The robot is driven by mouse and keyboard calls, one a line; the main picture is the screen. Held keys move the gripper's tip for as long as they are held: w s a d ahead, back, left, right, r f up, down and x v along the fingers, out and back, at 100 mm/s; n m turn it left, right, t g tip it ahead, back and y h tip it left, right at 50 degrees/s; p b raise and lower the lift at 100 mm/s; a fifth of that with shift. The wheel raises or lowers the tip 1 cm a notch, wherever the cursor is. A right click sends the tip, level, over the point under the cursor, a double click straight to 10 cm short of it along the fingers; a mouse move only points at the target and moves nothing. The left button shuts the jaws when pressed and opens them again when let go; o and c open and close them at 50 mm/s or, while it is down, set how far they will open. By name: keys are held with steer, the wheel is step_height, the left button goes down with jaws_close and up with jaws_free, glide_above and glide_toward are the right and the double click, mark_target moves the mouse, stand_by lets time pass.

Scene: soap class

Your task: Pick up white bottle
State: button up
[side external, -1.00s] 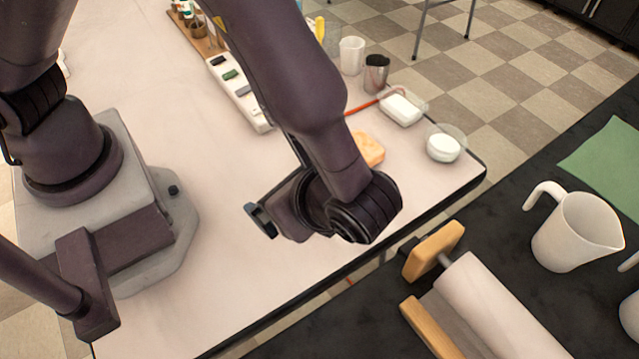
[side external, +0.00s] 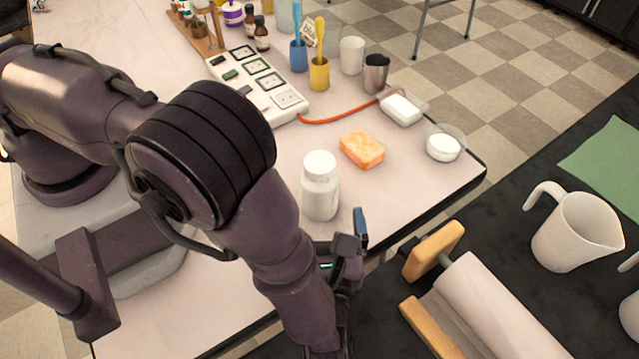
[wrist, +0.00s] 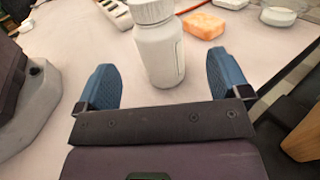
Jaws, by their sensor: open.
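The white bottle (side external: 320,187) stands upright on the table, near the table's front edge in the side view. In the wrist view the bottle (wrist: 159,52) is ahead of my gripper (wrist: 165,78), seen between the two blue fingers. My gripper is open and empty, with the fingers spread wider than the bottle. In the side view one blue fingertip (side external: 360,228) shows just to the right of and in front of the bottle; the other finger is hidden. I cannot tell how deep the bottle stands between the fingers.
An orange sponge (side external: 362,150) lies behind and right of the bottle. A white soap dish (side external: 402,109), a round dish (side external: 444,145), a power strip (side external: 262,80) with an orange cord, and several cups stand farther back. A dark counter (side external: 400,315) with a roller (side external: 492,300) adjoins the front right.

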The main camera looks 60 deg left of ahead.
mark_target(319, 181)
steer(key=x, duration=0.7)
steer(key=shift+w+a+f, duration=0.1)
steer(key=shift+a+f, duration=0.1)
steer(key=shift+a, duration=0.25)
steer(key=c, duration=1)
steer(key=shift+c, duration=0.7)
steer(key=shift+r, duration=0.15)
